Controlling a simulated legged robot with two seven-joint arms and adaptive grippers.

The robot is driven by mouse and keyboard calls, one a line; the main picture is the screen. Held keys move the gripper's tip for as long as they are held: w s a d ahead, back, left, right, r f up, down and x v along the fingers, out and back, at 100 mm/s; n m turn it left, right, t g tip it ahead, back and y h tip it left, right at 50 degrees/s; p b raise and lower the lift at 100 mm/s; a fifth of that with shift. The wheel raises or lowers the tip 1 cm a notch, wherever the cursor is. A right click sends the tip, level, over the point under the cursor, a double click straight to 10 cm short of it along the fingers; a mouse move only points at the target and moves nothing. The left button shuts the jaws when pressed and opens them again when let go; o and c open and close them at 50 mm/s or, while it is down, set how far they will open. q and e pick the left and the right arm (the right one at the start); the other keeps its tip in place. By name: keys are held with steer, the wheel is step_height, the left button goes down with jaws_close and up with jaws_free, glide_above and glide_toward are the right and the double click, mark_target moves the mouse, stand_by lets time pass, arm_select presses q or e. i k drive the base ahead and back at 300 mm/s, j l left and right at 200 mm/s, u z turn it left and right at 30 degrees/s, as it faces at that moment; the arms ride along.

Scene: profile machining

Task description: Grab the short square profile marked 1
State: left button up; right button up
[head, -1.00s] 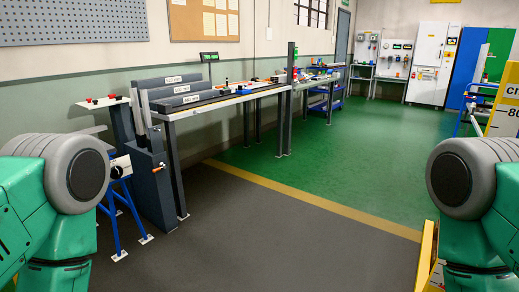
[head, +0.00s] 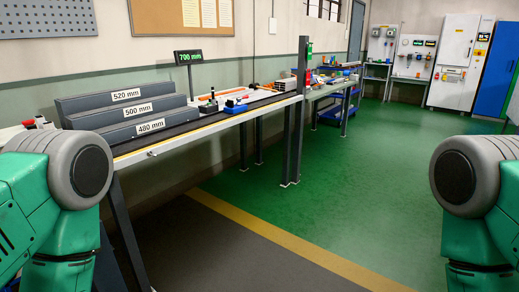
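I cannot make out a short square profile marked 1 in the head view. A long workbench (head: 205,125) runs along the wall on the left. On its near end are stepped dark blocks labelled 520 mm (head: 126,95), 500 mm (head: 138,110) and 480 mm (head: 152,127). Several small items, among them a blue one (head: 236,107), lie farther along the bench, too small to identify. My two green arms show at the lower left and lower right edges. Neither gripper is in the picture.
A display reading 700 mm (head: 189,57) stands behind the bench. A dark post (head: 302,100) rises at its far end, with a second table (head: 335,87) beyond. The green floor (head: 350,180) on the right is clear, bordered by a yellow line (head: 290,240).

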mark_target(222, 102)
steer(key=i+u, duration=0.1)
steer(key=i, duration=0.45)
steer(key=i+l, duration=0.1)
steer(key=i, duration=0.45)
steer(key=i+l+u, duration=0.15)
steer(key=i, duration=0.35)
steer(key=i+l+u, duration=0.1)
steer(key=i, duration=0.45)
